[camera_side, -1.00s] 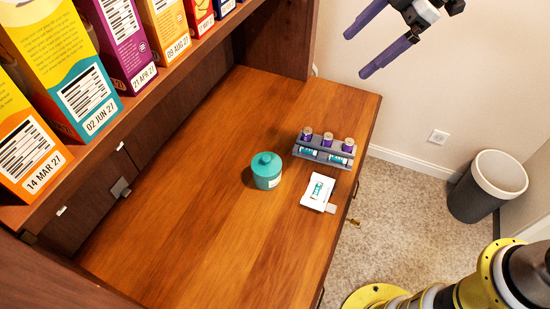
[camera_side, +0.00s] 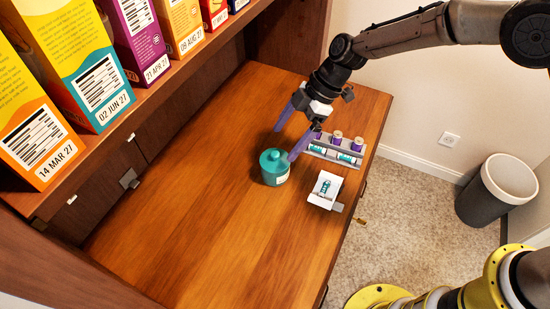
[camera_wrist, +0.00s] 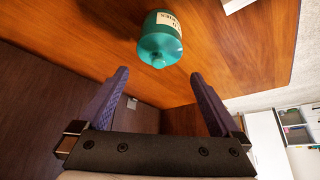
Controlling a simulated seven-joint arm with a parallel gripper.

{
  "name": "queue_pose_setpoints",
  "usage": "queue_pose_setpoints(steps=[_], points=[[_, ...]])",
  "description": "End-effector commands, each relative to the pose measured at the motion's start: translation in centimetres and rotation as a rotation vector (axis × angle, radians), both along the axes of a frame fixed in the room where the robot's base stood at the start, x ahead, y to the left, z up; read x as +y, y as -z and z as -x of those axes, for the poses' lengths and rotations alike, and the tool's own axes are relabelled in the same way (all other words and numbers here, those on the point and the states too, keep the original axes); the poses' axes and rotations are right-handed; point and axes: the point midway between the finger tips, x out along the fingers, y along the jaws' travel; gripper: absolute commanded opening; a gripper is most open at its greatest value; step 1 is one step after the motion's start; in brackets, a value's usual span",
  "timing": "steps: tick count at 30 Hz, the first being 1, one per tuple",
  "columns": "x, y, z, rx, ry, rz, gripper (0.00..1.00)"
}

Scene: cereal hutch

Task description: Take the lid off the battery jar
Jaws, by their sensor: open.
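The teal battery jar (camera_side: 275,175) stands upright on the wooden desk with its knobbed lid (camera_side: 272,158) on. The jar also shows in the wrist view (camera_wrist: 160,30), with the lid (camera_wrist: 159,51) facing the camera and part of a white label visible. My gripper (camera_side: 287,143) is open and empty, its purple fingers pointing down close to the jar. In the side view the right fingertip appears near the lid's right edge; I cannot tell whether it touches. In the wrist view the jar lies beyond the gap between the fingertips (camera_wrist: 158,78).
A grey rack (camera_side: 335,154) with purple-capped tubes and batteries stands to the jar's right. A white box (camera_side: 325,189) holding a battery-like item lies in front of it. Cereal boxes (camera_side: 95,75) line the shelf at upper left. The desk's front left is clear.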

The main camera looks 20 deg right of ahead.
Motion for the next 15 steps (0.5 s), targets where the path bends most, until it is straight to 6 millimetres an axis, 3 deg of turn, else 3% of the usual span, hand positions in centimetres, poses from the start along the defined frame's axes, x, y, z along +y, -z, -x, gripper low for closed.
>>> queue_pose_setpoints(steps=[7, 15], points=[[0.9, 1.5, 0.0, 0.001, 0.000, 0.001, 1.00], [2.7, 4.7, -0.1, 0.000, -0.001, 0.001, 1.00]])
